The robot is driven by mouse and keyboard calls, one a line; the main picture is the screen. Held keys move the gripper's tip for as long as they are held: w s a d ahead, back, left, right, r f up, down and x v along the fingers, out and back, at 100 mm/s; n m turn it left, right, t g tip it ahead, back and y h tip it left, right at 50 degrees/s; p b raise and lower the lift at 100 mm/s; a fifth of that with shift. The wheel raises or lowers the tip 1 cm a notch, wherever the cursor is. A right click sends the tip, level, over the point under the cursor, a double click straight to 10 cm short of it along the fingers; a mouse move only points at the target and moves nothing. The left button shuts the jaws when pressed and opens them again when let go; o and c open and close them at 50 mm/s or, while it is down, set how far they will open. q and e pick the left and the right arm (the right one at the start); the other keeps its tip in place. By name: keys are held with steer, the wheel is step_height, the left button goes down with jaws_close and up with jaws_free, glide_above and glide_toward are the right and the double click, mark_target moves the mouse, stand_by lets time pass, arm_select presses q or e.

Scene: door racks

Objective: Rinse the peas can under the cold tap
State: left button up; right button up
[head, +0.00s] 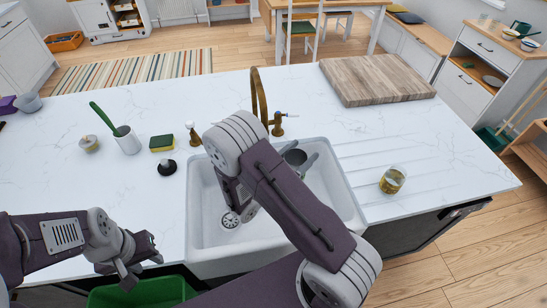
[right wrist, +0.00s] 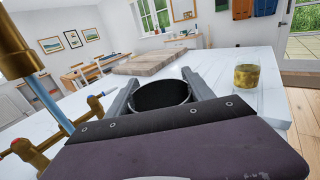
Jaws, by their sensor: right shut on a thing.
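A dark, open-topped can (right wrist: 162,95), likely the peas can, is between the fingers of my right gripper (right wrist: 165,92), which is shut on it. Its label is not visible. In the head view the can and fingers (head: 298,157) are partly hidden behind my right arm, over the back right of the white sink (head: 340,178). The brass tap (head: 259,95) stands behind the sink; its blue-marked handle (right wrist: 102,95) is on the right. A bluish water stream (right wrist: 47,97) falls from the spout, left of the can and apart from it. My left gripper (head: 140,270) is open and empty, left of the sink.
A glass with yellow-green contents (head: 392,180) stands on the drainer right of the sink. A wooden board (head: 375,79) lies behind. A sponge (head: 162,143), a dark stopper (head: 167,167) and a cup with a green brush (head: 127,139) stand left. A green bin (head: 140,294) is below.

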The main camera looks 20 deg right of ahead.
stand_by(0.3)
steer(key=s+d+r+p, duration=0.1)
steer(key=s+r+p, duration=0.2)
steer(key=s+r, duration=0.1)
steer(key=shift+s+d, duration=0.35)
steer(key=shift+d, duration=0.05)
stand_by(0.3)
